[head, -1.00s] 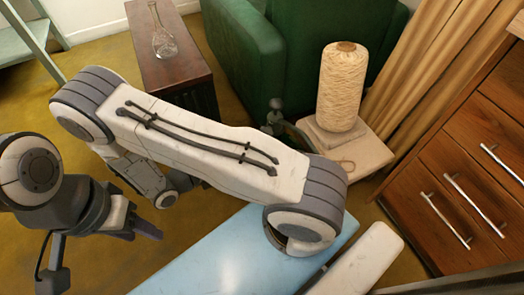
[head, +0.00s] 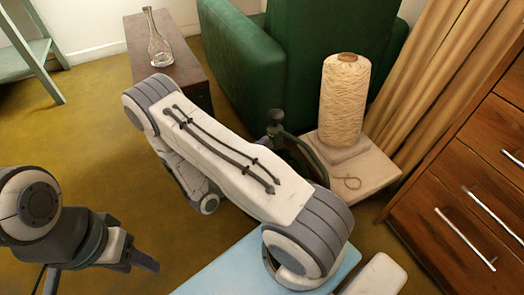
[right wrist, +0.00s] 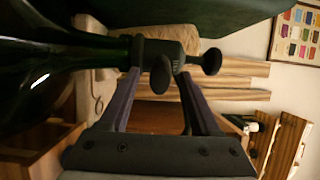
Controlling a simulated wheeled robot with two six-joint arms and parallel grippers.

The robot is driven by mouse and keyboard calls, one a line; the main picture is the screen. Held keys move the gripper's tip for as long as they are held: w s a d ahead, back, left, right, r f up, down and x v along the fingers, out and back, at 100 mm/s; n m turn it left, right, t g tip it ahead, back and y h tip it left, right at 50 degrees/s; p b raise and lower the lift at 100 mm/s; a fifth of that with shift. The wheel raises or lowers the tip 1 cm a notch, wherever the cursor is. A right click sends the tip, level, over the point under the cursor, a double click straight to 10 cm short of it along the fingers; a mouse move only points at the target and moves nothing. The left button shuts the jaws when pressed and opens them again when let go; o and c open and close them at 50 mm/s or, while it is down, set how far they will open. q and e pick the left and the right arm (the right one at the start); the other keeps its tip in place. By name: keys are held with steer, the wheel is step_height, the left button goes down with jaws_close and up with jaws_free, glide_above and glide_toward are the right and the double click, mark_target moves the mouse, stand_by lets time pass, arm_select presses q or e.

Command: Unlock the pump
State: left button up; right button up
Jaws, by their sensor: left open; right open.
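The dark green pump (head: 290,145), with a dark knob on top, stands beside the cream stool in the head view, partly behind my right arm. In the right wrist view its glossy body (right wrist: 60,60) comes in from the left. It ends in a dark fitting with a round black knob (right wrist: 160,76) and a second knob (right wrist: 211,62). My right gripper (right wrist: 158,82) is open, its two fingers at either side of the nearer knob; contact cannot be told. My left gripper (head: 145,258) is open and empty at lower left.
A cone of cream yarn (head: 343,105) stands on the stool (head: 375,170), with a small loop beside it. A green armchair (head: 290,55) is behind. A glass flask (head: 157,45) stands on a wooden cabinet (head: 190,70). Wooden drawers (head: 465,190) are at right.

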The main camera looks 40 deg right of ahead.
steer(key=shift+d, duration=0.25)
steer(key=shift+c, duration=0.3)
jaws_close()
steer(key=shift+r, duration=0.1)
